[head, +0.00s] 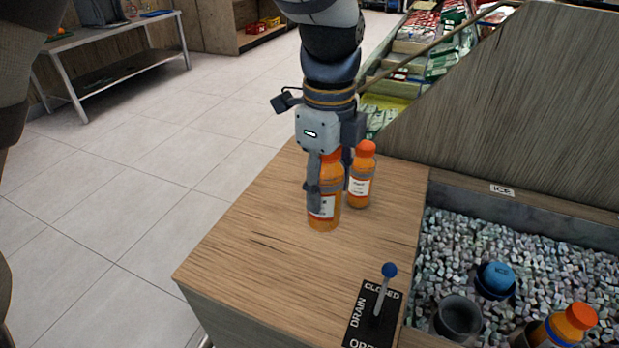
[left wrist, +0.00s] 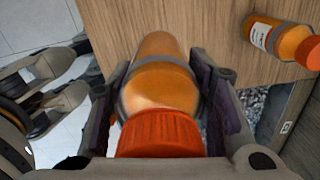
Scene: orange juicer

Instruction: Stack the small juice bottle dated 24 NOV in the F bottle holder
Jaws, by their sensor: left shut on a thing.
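My left gripper (head: 326,190) is shut around an orange juice bottle (head: 323,218) with a white label, upright over the wooden counter. I cannot tell whether its base touches the wood. In the left wrist view its orange cap (left wrist: 160,133) faces the camera, between the fingers. A second orange bottle (head: 360,188) stands just behind and to the right; it also shows in the left wrist view (left wrist: 272,38). Label dates are too small to read. A dark round holder (head: 458,320) sits in the ice, seemingly empty; I see no letter on it. My right gripper is out of view.
The ice bin (head: 512,194) lies right of the counter (head: 250,255). In it are a blue-topped item (head: 498,275) in a dark ring and an orange-capped bottle (head: 562,326). A drain lever (head: 384,290) with a blue knob rises at the counter's front. The counter's left part is clear.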

